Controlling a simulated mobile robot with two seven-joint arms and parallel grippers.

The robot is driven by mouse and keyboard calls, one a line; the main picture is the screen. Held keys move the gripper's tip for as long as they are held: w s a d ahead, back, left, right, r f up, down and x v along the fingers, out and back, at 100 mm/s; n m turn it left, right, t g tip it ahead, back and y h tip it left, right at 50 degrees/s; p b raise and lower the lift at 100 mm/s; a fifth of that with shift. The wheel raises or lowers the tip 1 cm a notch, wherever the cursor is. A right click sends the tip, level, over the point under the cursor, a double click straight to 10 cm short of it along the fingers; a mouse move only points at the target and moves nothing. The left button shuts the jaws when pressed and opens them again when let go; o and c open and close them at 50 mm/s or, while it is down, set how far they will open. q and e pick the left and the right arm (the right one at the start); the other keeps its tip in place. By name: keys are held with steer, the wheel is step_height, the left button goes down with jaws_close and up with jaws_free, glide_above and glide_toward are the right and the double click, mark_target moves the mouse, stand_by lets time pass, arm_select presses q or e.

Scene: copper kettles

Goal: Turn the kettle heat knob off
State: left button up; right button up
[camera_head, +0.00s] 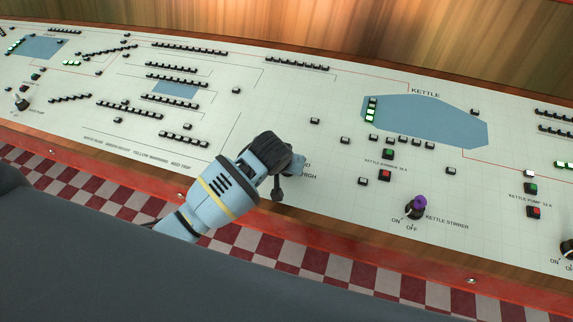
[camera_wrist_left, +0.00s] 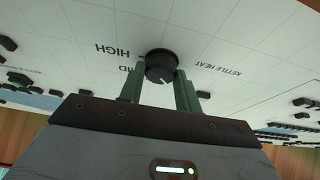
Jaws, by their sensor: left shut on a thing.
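The kettle heat knob (camera_wrist_left: 160,64) is a dark round knob on the pale panel in the left wrist view, beside the KETTLE HEAT label. The HIGH label and a partly covered label ending in "ID" are to its left. My left gripper (camera_wrist_left: 160,78) has one green finger on each side of the knob and is shut on it. I cannot tell the knob's setting for sure. In the head view my left gripper (camera_head: 283,180) is down at the panel near the HIGH label and hides the knob. My right gripper is not in view.
The purple-topped kettle stirrer knob (camera_head: 416,206) stands to the right. A green button (camera_head: 388,154) and a red button (camera_head: 384,175) sit above it. The panel's wooden front edge (camera_head: 350,217) runs below. Flat panel with small black switches surrounds my gripper.

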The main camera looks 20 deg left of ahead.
arm_select(q)
steer(key=o, duration=1)
steer(key=shift+r, duration=0.1)
steer(key=shift+v, duration=3.8)
steer(key=shift+s, duration=0.1)
